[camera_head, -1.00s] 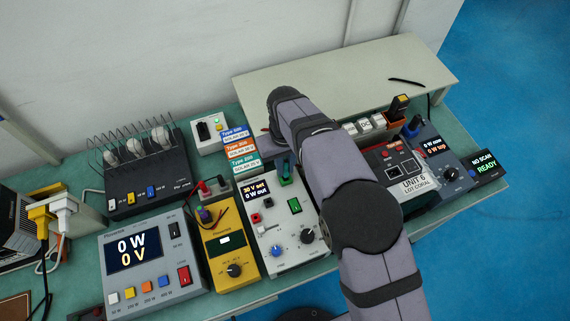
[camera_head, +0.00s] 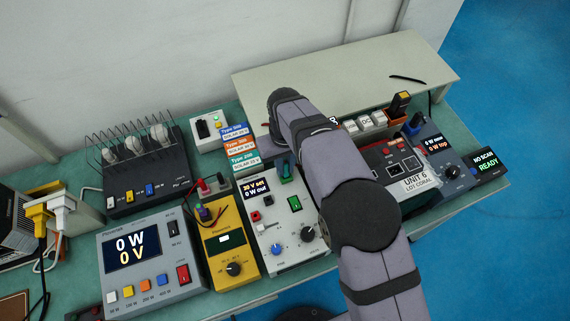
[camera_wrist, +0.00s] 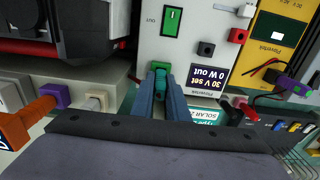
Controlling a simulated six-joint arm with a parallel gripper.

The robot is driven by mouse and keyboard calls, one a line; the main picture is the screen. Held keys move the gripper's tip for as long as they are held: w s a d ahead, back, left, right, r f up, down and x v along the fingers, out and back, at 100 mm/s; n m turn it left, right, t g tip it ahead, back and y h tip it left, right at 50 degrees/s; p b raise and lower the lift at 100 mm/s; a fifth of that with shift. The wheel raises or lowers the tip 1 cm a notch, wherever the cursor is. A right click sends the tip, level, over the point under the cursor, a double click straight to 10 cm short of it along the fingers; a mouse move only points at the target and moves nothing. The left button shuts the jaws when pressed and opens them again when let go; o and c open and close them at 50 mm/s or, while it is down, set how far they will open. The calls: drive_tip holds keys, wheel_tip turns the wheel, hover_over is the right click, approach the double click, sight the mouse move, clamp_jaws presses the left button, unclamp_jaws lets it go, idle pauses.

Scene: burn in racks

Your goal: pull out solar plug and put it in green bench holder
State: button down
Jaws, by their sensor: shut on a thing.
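My gripper (camera_wrist: 161,90) is shut on a small teal-green plug (camera_wrist: 161,78) in the wrist view. The plug's front end meets a green holder block (camera_wrist: 160,65) at the edge of the white bench supply. Much of the plug is hidden between the fingers, and I cannot tell how deep it sits. In the head view the green holder (camera_head: 286,174) shows at the supply's back edge, below my bent wrist. The fingers are hard to make out there.
The white supply (camera_head: 285,226) reads 30 V set, 0 W out. Left of it are a yellow meter (camera_head: 222,244) and a grey load box (camera_head: 150,263). The coral unit (camera_head: 405,165) stands right, partly behind my arm.

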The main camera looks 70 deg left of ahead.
sight(285, 162)
drive_tip(key=shift+f, duration=0.5)
drive_tip(key=c, duration=1.6)
unclamp_jaws()
drive_tip(key=shift+c, duration=0.2)
drive_tip(key=shift+r+b, duration=1.7)
drive_tip(key=shift+r, duration=2)
